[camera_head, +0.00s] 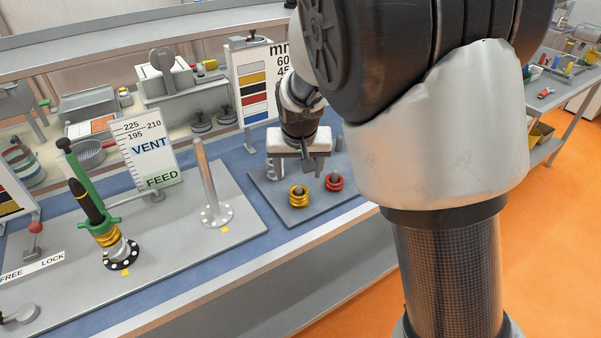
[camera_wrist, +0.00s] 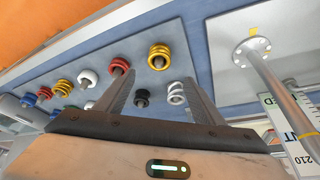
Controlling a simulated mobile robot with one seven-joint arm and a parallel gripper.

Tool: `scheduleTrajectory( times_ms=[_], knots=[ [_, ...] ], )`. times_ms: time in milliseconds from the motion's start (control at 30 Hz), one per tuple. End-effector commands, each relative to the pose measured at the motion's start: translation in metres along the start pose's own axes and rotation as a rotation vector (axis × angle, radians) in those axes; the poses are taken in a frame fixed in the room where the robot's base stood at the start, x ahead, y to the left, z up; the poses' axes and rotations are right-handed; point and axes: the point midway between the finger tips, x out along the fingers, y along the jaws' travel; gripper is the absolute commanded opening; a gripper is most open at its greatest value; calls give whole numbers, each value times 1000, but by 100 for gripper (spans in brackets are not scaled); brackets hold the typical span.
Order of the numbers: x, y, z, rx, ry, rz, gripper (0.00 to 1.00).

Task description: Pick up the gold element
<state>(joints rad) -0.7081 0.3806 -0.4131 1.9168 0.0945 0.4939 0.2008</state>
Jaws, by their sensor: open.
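A gold element (camera_head: 298,197), a ring-like coil, sits around a short peg on the grey plate (camera_head: 285,216), left of a red element (camera_head: 334,182). In the wrist view the gold element (camera_wrist: 158,57) lies beyond the fingertips, near the middle. My gripper (camera_head: 303,169) is above and behind the gold element in the head view, apart from it. A silver coil (camera_wrist: 176,93) shows beside the right finger, and partly behind my gripper in the head view.
Another gold element (camera_head: 106,236) is on the green-handled post. A bare metal post (camera_head: 207,185) stands on the left plate. A signboard (camera_head: 257,80) stands behind my gripper. The wrist view also shows a red element (camera_wrist: 118,67), a white element (camera_wrist: 88,78) and a second gold element (camera_wrist: 63,88).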

Motion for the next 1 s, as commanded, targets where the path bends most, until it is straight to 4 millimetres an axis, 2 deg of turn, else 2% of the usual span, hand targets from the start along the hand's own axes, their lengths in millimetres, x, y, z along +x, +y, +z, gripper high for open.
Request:
scheduleTrajectory(
  times_ms=[33, 100, 300, 567, 800, 1000],
  knots=[
    [14, 1, 2, 2, -5, 3, 62],
    [30, 2, 2, 2, -5, 4, 62],
    [68, 1, 2, 0, -4, 2, 62],
    [87, 1, 1, 0, -1, 0, 62],
    [122, 3, 3, 1, -3, 1, 62],
    [136, 3, 2, 0, -1, -1, 62]
  ],
)
